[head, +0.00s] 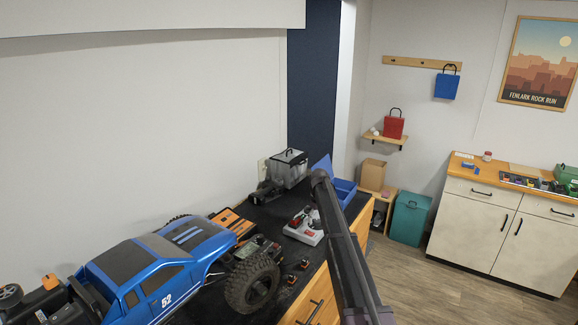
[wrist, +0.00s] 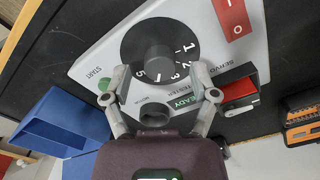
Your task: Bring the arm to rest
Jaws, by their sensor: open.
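My gripper (wrist: 158,76) is open in the wrist view, its two fingers spread over a light grey servo tester (wrist: 105,60). The tester has a black numbered dial (wrist: 160,50) that shows between and beyond the fingertips; nothing is held. I cannot tell the gap between fingertips and tester. In the head view my arm reaches forward over the black bench, and the tester (head: 303,228) sits left of it. The gripper cannot be made out there.
A blue crawler truck (head: 150,270) fills the bench's left side. A clear box with a black lid (head: 289,168) and a blue bin (head: 344,190) stand at the back. A white cabinet (head: 480,225) is at the right. The floor between (head: 420,275) is clear.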

